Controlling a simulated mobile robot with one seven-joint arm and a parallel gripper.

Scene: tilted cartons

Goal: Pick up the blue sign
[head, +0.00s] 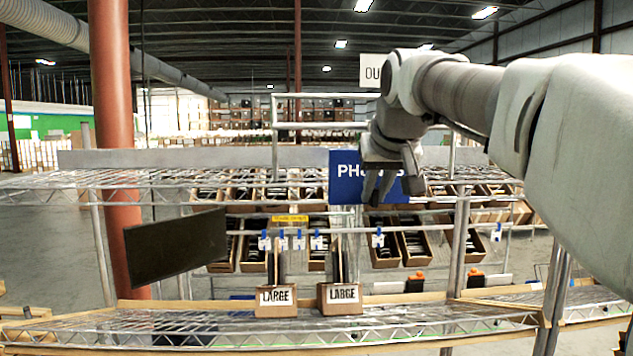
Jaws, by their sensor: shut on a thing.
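The blue sign (343,182) is a flat, upright rectangle with white letters starting "PH". It is at the upper wire shelf, right of the picture's middle. My gripper (392,190) comes in from the upper right, pointing down, with its fingers over the right part of the sign. It hides most of the later letters and is shut on the sign. The exact contact between the fingers and the sign's edge is hard to make out.
The wire shelf (245,178) runs across the scene, with tilted cartons (414,246) below it. Two boxes marked LARGE (276,298) (343,296) stand on the lower shelf (150,322). A black panel (175,246) and a red column (112,120) are at left.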

